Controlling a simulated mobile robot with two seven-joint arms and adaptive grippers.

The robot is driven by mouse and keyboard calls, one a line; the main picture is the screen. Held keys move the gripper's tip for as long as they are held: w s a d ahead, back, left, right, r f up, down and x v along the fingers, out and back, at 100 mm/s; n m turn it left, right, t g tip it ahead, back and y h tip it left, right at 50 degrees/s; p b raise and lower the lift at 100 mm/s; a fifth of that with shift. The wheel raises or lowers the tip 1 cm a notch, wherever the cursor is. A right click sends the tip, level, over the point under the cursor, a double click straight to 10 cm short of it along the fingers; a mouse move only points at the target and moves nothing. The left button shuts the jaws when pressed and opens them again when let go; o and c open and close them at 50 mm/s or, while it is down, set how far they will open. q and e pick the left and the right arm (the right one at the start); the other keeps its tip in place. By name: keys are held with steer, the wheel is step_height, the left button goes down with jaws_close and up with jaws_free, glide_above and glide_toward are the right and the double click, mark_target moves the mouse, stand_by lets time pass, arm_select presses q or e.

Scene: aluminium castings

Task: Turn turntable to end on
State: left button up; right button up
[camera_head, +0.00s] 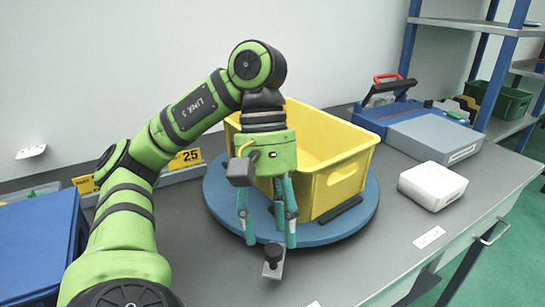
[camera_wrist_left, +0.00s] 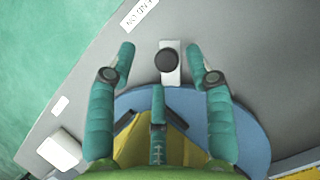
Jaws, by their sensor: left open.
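The turntable is a blue round disc (camera_head: 215,200) on the grey bench, and a yellow crate (camera_head: 343,183) stands on it. The crate's end with a handle slot faces the front right in the head view. A black knob (camera_head: 273,250) on a small metal plate (camera_head: 272,270) sits at the disc's front edge; the knob also shows in the left wrist view (camera_wrist_left: 168,61). My left gripper (camera_head: 269,240) is open, fingers pointing down around the knob's area, with the knob between the two outer fingers in the wrist view. Contact cannot be told. My right gripper is not in view.
A white box (camera_head: 432,185) lies on the bench at the right. A blue bin (camera_head: 35,245) is at the left.

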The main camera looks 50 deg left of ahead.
arm_select(q)
step_height(320, 180, up, 6)
stand_by(0.9)
